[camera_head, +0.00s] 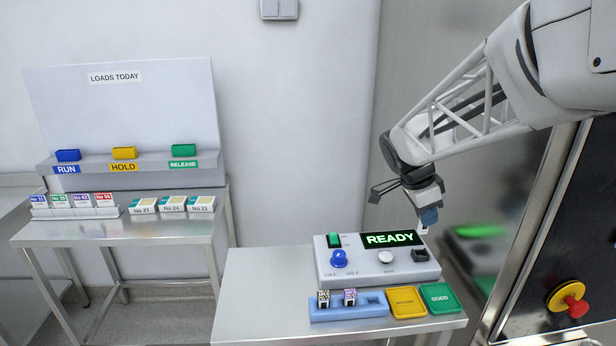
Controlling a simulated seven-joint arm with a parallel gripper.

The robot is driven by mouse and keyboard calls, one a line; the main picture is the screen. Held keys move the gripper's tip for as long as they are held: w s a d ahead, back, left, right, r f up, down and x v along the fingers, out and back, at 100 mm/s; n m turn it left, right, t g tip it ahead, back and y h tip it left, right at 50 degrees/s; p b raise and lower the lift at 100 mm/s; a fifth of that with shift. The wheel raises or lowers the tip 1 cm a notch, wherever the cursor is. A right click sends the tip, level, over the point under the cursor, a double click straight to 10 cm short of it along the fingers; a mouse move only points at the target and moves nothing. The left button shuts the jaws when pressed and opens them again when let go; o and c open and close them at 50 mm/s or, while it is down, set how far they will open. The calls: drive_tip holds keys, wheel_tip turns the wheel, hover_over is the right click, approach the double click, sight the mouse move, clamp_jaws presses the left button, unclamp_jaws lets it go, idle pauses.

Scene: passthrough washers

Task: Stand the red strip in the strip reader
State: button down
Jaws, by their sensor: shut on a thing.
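The strip reader (378,262) is a light grey console on the near table, with a lit READY display (390,239) and a dark square socket (420,255) at its right. My gripper (428,216) is above the right end of the console, pointing down. It is shut on a small pale strip (424,230), which hangs just above the socket and seems apart from it. The strip is mostly hidden by the fingers, and I cannot tell whether it is red. A blue rack (374,306) in front holds a black-patterned strip (323,299) and a purple-patterned strip (350,297).
A yellow tray (406,303) and a green GOOD tray (439,298) lie right of the rack. A red emergency button (574,304) is at right. The left table (130,232) holds numbered cards and boxes.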

drive_tip(key=shift+w+d+r, duration=0.15)
drive_tip(key=shift+w+d, duration=0.8)
drive_tip(key=shift+d, duration=0.05)
drive_tip(key=shift+f, duration=0.2)
hover_over(426, 251)
drive_tip(key=a, duration=0.2)
drive_tip(key=shift+s+d+f, duration=0.1)
drive_tip(key=shift+d+f, duration=0.05)
drive_tip(key=shift+f, duration=1)
drive_tip(key=shift+d+f, duration=0.1)
drive_tip(key=shift+f, duration=1.05)
drive_tip(key=shift+f, duration=2.3)
idle(0.8)
drive_tip(key=c, duration=0.6)
unclamp_jaws()
drive_tip(key=shift+r, duration=0.15)
